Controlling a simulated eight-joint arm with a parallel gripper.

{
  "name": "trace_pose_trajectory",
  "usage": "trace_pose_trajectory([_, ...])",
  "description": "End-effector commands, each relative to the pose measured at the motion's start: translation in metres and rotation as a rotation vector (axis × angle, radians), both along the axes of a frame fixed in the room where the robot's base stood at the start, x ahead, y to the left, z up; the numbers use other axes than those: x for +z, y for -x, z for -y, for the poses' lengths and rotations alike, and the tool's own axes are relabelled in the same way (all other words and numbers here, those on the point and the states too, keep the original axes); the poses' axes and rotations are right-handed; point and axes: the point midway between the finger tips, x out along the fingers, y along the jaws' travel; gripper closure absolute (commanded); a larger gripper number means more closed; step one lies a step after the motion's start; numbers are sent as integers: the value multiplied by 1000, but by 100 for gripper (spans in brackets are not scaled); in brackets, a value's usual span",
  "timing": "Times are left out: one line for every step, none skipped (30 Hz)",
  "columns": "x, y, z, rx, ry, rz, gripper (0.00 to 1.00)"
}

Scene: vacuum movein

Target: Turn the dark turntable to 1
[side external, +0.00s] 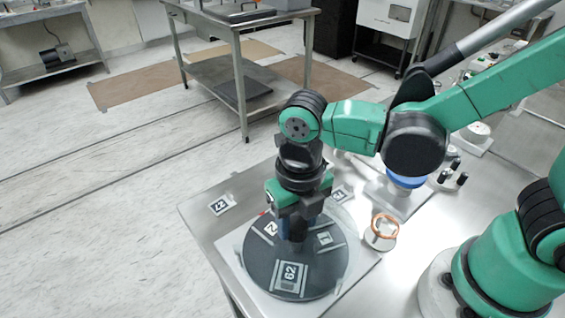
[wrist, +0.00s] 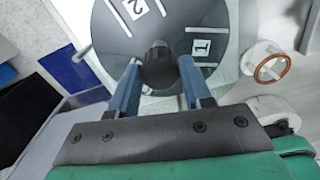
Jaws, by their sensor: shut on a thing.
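The dark turntable (side external: 262,262) is a round black disc on a pale square base at the front of the metal table. White number labels and grey bar marks lie around its top. In the wrist view, the turntable (wrist: 190,20) shows the label 2 (wrist: 134,8) at upper left and the label 1 (wrist: 202,48) at right. My gripper (side external: 291,237) points straight down over the disc's middle. In the wrist view its two blue fingers (wrist: 158,72) are shut on the black knob (wrist: 158,62) at the centre. The fingers and wrist hide part of the disc.
A copper-coloured ring on a white stand (side external: 384,229) is to the right of the turntable. Several black pegs (side external: 459,167) stand farther back on the right. A white tag marked with a number (side external: 220,205) lies left of the turntable. The table's left edge is close by.

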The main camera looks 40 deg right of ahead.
Motion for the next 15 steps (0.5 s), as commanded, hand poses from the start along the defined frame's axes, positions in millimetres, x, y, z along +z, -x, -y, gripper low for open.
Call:
trace_pose_trajectory([0,0,0,23,-1,-1,100])
trace_pose_trajectory([0,0,0,38,-1,-1,100])
trace_pose_trajectory([0,0,0,58,-1,-1,100])
trace_pose_trajectory([0,0,0,72,-1,-1,100])
trace_pose_trajectory([0,0,0,88,-1,-1,100])
trace_pose_trajectory([0,0,0,107,-1,-1,100])
trace_pose_trajectory([0,0,0,123,-1,-1,100])
trace_pose_trajectory([0,0,0,137,-1,-1,100])
trace_pose_trajectory([0,0,0,158,-1,-1,100])
trace_pose_trajectory([0,0,0,172,-1,-1,100])
trace_pose_trajectory([0,0,0,188,-1,-1,100])
trace_pose_trajectory([0,0,0,207,-1,-1,100])
trace_pose_trajectory([0,0,0,222,-1,-1,100])
trace_pose_trajectory([0,0,0,236,-1,-1,100])
trace_pose_trajectory([0,0,0,255,-1,-1,100])
